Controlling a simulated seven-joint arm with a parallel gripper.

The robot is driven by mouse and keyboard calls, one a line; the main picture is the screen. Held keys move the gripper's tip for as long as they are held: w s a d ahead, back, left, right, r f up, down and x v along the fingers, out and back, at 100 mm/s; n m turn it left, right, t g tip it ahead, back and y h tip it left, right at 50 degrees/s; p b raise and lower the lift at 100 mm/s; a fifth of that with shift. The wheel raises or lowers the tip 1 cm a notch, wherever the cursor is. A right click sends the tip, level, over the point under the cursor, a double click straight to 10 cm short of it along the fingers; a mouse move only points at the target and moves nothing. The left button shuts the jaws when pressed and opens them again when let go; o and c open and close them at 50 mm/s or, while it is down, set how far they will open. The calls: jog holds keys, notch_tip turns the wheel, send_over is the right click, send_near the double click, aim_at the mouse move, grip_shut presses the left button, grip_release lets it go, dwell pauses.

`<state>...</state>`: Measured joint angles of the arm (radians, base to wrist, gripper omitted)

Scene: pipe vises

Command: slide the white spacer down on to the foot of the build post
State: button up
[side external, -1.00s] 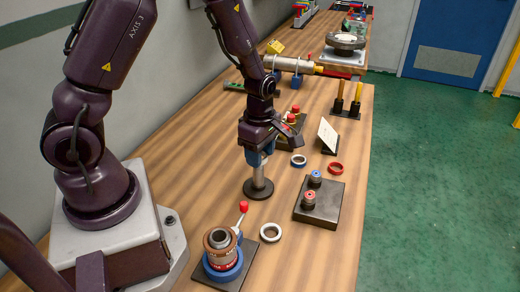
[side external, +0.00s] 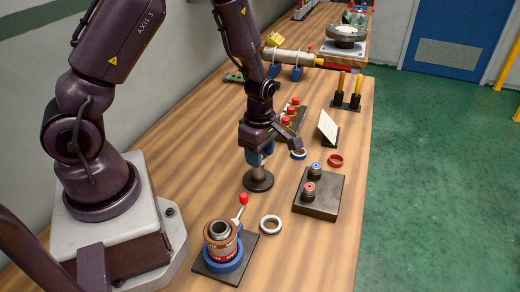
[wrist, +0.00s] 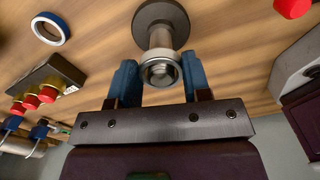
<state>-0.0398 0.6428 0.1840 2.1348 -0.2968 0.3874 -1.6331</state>
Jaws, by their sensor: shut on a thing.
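The build post (side external: 258,172) stands upright on a round dark foot (side external: 258,182); the foot also shows in the wrist view (wrist: 160,14). My gripper (side external: 258,156) points down over the post, its blue fingers on either side of it. In the wrist view, my gripper (wrist: 160,82) is shut on a pale ring, the white spacer (wrist: 160,54), which appears to be around the post. The post's open top shows between the fingers. The fingers hide the spacer in the side view. A short length of bare post shows between the fingertips and the foot.
A pale ring (side external: 271,225) lies on the table near a pipe vise (side external: 222,245). A blue ring (side external: 298,154) and a red ring (side external: 336,160) lie right of the post. A dark block with two knobs (side external: 318,194) and a red-button box (side external: 291,118) stand nearby.

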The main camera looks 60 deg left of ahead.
aim_at(260, 176)
jog(key=shift+f, duration=2.1)
jog(key=o, duration=1)
notch_tip(260, 176, up, 13)
jog(key=shift+f, duration=0.1)
